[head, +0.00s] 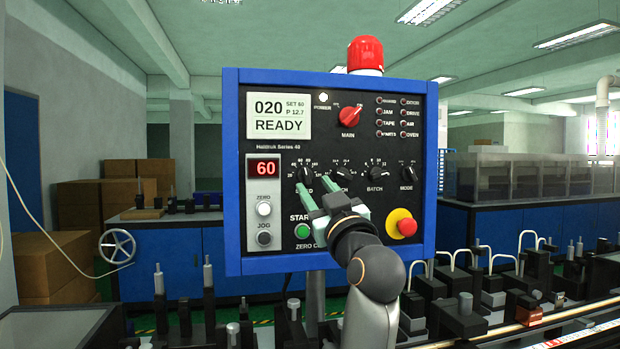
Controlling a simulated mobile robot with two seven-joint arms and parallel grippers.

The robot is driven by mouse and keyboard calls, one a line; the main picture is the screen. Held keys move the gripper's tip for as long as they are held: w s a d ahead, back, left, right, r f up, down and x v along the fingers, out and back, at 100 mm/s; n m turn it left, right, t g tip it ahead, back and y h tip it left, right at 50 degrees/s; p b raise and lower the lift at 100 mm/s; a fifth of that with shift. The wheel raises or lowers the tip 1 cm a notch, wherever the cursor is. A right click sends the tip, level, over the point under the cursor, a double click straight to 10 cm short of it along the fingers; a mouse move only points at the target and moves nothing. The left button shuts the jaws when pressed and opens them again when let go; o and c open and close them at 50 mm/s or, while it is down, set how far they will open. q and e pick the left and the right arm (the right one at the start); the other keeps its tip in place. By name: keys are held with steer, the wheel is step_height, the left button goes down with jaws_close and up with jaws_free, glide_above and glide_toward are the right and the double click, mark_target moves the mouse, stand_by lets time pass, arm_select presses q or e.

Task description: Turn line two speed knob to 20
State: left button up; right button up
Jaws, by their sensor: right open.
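A blue-framed control panel (232,180) faces me in the middle of the head view. Its leftmost black knob (304,173) has a numbered scale around it; the label below is mostly hidden, with only a final "D" showing. I cannot read the knob's pointer surely. A red readout (263,169) shows 60. The screen (279,116) reads 020, SET 60, P 12.7, READY. My right gripper (315,184) is open, its green fingers just below and to the right of that knob, apparently not around it. My left gripper is not in view.
Further knobs stand to the right, including BATCH (376,173) and MODE (408,174). A green start button (302,231) sits below the fingers, and a red emergency button (406,227) at the lower right. Machinery with upright posts (463,315) fills the space below the panel.

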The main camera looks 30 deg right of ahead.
mark_target(307, 176)
steer(key=shift+x, duration=1.95)
jaws_close()
